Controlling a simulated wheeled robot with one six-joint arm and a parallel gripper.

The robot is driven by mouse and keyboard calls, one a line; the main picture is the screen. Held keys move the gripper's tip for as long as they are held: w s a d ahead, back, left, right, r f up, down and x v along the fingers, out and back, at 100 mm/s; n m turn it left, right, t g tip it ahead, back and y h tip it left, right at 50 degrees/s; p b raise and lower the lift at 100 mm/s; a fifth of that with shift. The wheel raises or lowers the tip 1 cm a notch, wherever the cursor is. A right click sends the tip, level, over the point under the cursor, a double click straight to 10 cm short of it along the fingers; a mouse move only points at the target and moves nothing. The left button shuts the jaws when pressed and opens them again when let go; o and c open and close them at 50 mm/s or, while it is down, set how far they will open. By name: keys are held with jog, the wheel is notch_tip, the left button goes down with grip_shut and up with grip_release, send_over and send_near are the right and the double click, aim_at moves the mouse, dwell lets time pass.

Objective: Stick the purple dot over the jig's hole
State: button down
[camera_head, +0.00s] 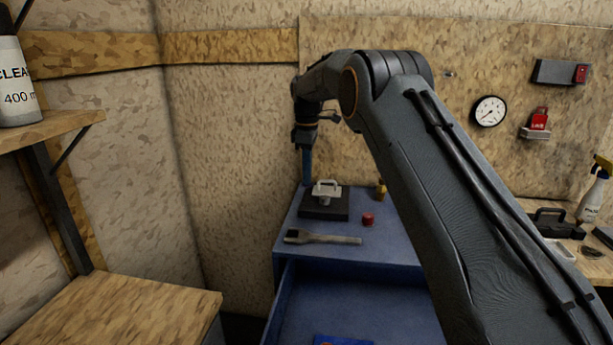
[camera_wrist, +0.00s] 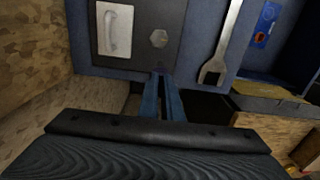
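The jig looks to be the dark flat plate (camera_head: 312,213) on the blue cabinet top. In the wrist view the plate (camera_wrist: 140,45) carries a pale block with a handle (camera_wrist: 115,30) and a grey hexagonal piece (camera_wrist: 159,38). I cannot make out an open hole. My gripper (camera_head: 306,184) points down at the plate's far left side. Its blue fingers (camera_wrist: 163,76) lie close together, tips by the plate's edge below the hexagonal piece. A faint purplish tint shows at the tips, but I cannot tell whether it is the purple dot or whether anything is held.
A wrench-like tool (camera_head: 322,238) lies in front of the plate. A red cap (camera_head: 368,219) and a small yellow item (camera_head: 381,191) stand to the right. An open blue drawer (camera_head: 350,295) juts out below. A wooden surface (camera_head: 130,305) is at left.

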jog(key=shift+d, duration=0.1)
jog(key=shift+f+b, duration=0.85)
jog(key=shift+f, duration=2.05)
jog(key=shift+f+b, duration=0.35)
jog(key=shift+f, duration=0.45)
jog(key=c, duration=1.9)
grip_release()
jog(key=shift+o, duration=0.2)
